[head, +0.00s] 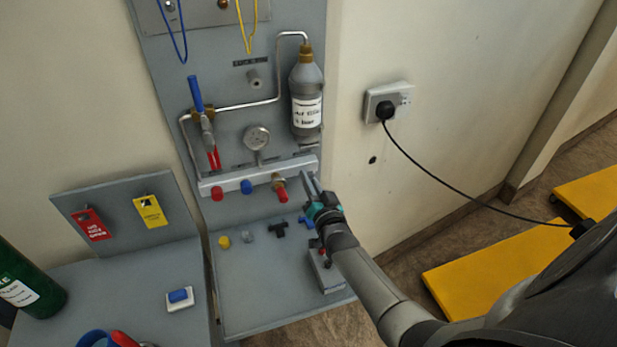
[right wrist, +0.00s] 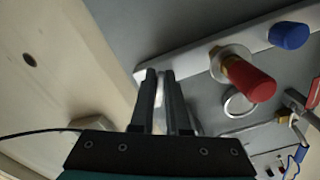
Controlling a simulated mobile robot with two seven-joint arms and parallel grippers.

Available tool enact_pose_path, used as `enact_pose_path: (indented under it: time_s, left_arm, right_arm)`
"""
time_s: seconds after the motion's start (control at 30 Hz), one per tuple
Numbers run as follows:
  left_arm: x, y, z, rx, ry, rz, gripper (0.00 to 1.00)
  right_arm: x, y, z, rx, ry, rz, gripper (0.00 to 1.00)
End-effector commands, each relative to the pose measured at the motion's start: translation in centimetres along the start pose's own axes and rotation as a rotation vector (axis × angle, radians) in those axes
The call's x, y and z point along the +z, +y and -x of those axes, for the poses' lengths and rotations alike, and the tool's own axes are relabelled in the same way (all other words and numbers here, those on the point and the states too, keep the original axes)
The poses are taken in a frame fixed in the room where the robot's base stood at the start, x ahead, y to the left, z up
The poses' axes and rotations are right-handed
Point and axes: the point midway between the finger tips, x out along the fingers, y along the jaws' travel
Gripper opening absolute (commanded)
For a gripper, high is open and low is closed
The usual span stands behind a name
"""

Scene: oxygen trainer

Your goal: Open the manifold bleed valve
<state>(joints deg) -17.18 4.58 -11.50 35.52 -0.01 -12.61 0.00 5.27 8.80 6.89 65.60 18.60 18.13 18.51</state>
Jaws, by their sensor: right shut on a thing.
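The white manifold bar (head: 246,178) runs across the grey panel, with red and blue caps along its front. A brass fitting with a red cap (head: 281,190) sits near its right end; in the right wrist view the red cap (right wrist: 252,82) stands clear to the right of my fingers. My right gripper (head: 311,182) is at the manifold's right end, and shows in the right wrist view (right wrist: 160,80). It is shut on a small pale part (right wrist: 160,88), mostly hidden between the fingers. I cannot tell for certain that this is the bleed valve. My left gripper is not in view.
A gauge (head: 257,137) and a grey bottle (head: 306,95) are mounted above the manifold. Small loose fittings (head: 248,236) lie on the shelf below. A wall socket (head: 388,101) with a black cable is to the right.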

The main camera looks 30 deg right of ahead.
Motion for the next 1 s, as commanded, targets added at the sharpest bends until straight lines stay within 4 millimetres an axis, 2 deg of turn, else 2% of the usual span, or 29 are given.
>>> enact_pose_path:
  time_s: [0.2, 0.5, 1.0]
  left_arm:
    - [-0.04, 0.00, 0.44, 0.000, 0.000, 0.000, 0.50]
    - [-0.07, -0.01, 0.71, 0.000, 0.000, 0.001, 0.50]
    - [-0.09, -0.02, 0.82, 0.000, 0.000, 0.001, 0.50]
  right_arm:
    - [0.00, 0.02, 0.00, 0.000, 0.000, 0.193, 0.00]
    - [0.01, 0.21, 0.02, 0.000, -0.001, 0.395, 0.00]
    - [-0.02, 0.33, 0.03, 0.000, -0.001, 0.508, 0.00]
